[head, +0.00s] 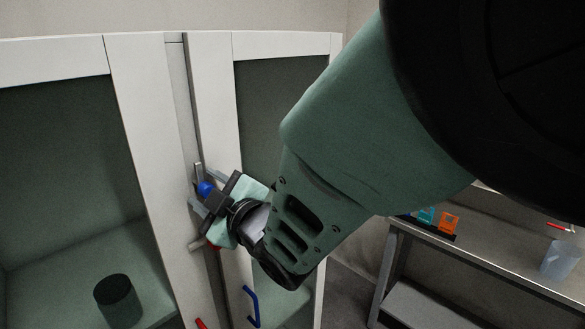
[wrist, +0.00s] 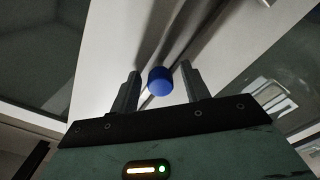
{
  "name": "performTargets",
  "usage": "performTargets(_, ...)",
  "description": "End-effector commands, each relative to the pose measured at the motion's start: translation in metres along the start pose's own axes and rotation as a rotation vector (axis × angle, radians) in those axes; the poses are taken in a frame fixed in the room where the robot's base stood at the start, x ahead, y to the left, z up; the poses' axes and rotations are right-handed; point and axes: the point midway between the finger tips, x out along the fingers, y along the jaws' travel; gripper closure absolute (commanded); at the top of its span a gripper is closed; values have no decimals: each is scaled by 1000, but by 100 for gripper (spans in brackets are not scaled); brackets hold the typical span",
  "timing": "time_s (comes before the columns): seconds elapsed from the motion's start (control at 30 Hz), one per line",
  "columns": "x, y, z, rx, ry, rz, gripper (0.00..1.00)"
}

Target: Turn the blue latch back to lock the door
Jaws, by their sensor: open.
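The blue latch (head: 204,188) shows as a rounded blue knob on the white frame where the oven's left door (head: 140,130) and right door (head: 212,90) meet. In the wrist view the latch (wrist: 160,80) lies between my two fingers, with a visible gap on either side. My gripper (head: 203,190) is open and empty around it, and it also shows in the wrist view (wrist: 162,90). Neither finger clearly touches the latch. My gripper hides part of the latch's mount, so its exact turn is hard to tell.
A blue handle (head: 252,306) is low on the right door, and a red handle (head: 201,324) is near the bottom edge. A dark cylinder (head: 117,299) stands behind the left glass. A table (head: 500,262) at right carries an orange item (head: 449,223) and a clear beaker (head: 558,258).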

Motion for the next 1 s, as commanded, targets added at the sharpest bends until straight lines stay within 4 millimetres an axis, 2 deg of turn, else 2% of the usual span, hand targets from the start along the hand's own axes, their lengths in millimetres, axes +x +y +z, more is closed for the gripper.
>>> performTargets(0.2,0,0,0,0,-1,0,54)
performTargets(0.23,0,0,0,0,-1,0,56)
performTargets(0.37,0,0,0,-1,-1,-1,93)
performTargets(0.4,0,-1,0,-1,-1,-1,95)
performTargets(1.0,0,-3,0,35,1,-6,96)
